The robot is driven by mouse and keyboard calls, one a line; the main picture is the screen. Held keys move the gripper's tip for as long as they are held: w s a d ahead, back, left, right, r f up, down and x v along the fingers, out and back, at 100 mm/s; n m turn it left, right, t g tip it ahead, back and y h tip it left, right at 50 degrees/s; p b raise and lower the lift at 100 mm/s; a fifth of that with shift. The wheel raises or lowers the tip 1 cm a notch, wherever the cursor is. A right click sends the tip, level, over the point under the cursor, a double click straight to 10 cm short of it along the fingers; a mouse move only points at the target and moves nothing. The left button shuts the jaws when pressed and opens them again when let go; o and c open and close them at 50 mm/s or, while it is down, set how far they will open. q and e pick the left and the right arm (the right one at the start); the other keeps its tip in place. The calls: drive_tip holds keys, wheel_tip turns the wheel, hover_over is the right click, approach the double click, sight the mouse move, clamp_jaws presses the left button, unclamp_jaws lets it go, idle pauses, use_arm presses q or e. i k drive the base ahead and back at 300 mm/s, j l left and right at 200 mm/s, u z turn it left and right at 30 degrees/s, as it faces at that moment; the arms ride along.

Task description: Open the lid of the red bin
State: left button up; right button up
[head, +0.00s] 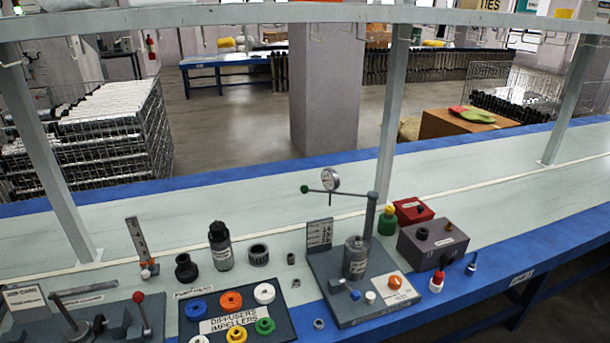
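A small red box (410,213) stands on the workbench right of centre, just behind a grey box. It is the only red bin-like thing on the bench. Neither of my grippers is in view.
A shelf post (389,120) rises behind. The bench (530,190) is clear to the right.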

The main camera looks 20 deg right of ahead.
sight(414, 208)
drive_tip(key=z, duration=1.5)
